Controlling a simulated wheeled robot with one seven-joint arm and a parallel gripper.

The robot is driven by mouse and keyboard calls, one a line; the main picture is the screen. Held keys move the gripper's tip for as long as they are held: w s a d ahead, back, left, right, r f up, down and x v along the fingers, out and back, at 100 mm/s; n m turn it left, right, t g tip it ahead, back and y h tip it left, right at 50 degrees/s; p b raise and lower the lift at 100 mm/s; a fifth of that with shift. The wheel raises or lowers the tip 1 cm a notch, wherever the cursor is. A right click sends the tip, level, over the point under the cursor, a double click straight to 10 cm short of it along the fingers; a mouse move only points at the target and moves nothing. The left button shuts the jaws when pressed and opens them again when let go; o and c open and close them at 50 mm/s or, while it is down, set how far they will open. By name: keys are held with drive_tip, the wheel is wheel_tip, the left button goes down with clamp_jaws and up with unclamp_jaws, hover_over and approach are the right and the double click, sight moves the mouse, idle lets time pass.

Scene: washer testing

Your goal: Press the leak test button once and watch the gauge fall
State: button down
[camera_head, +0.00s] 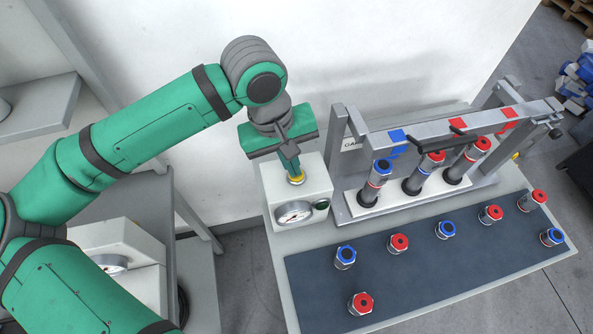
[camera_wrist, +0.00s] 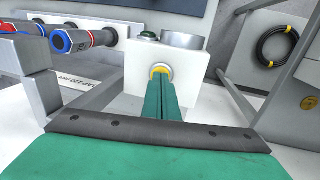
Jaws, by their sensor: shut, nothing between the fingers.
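The leak test box (camera_head: 312,181) is a pale block at the left end of the bench. I cannot tell how far the button is pressed. The round gauge (camera_head: 295,212) faces front on the box; its needle is too small to read. A green knob (camera_head: 322,204) sits beside it.
A metal fixture (camera_head: 352,207) with several capped cylinders under a raised bar (camera_head: 455,128) stands close right of the box. Several red and blue fittings (camera_head: 398,243) lie on the dark mat (camera_head: 420,275) in front.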

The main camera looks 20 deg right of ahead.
drive_tip(key=shift+w+d+f, duration=0.1)
drive_tip(key=shift+f, duration=0.2)
drive_tip(key=shift+w+a+r, duration=0.1)
drive_tip(key=shift+a+r, duration=0.1)
drive_tip(key=shift+r, duration=1.1)
drive_tip(key=shift+v, duration=2.2)
drive_tip(key=shift+a, duration=0.1)
